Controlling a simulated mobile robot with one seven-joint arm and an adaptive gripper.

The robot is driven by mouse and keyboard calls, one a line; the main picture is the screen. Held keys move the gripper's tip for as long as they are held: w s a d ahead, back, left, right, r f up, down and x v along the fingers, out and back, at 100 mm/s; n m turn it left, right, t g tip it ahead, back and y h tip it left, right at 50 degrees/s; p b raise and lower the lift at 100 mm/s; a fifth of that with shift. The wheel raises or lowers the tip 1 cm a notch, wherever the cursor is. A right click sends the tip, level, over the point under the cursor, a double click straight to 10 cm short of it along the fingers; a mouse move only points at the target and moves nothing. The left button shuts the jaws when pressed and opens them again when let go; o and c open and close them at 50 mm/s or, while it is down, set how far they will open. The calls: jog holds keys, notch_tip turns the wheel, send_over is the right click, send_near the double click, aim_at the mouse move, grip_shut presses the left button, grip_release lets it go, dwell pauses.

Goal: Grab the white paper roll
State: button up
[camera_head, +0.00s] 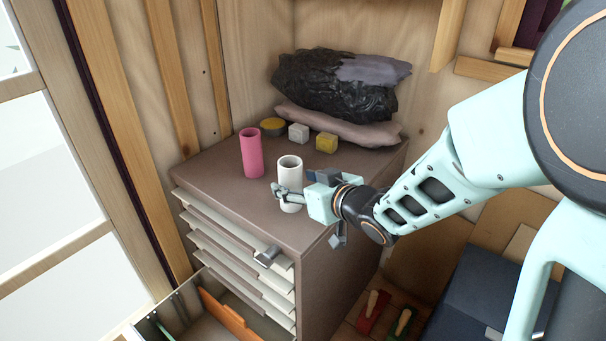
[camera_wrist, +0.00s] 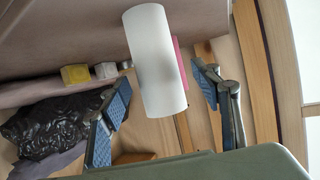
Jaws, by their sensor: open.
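The white paper roll (camera_head: 290,171) stands upright on the brown cabinet top (camera_head: 222,190), near its front edge. In the wrist view the white roll (camera_wrist: 155,62) lies between the two blue-padded fingers of my gripper (camera_wrist: 160,98), with a gap visible on both sides. My gripper (camera_head: 284,194) is open at the roll's lower part in the head view. The roll's base is partly covered by the gripper.
A pink cylinder (camera_head: 252,153) stands just left of the roll. Behind are a yellow-topped round tin (camera_head: 273,126), a white cube (camera_head: 298,132) and a yellow cube (camera_head: 326,142). A black bag (camera_head: 335,85) lies on a pinkish sack (camera_head: 340,127) at the back. Drawers (camera_head: 235,250) protrude below.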

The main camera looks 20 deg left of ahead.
aim_at(296, 182)
jog(key=x, duration=0.3)
jog(key=shift+w+a+f+b, duration=0.1)
jog(key=shift+w+f+b, duration=0.2)
jog(key=shift+b, duration=0.1)
jog(key=shift+r, duration=0.1)
jog(key=c, duration=1.4)
jog(key=shift+c, duration=0.2)
jog(key=shift+r, duration=0.1)
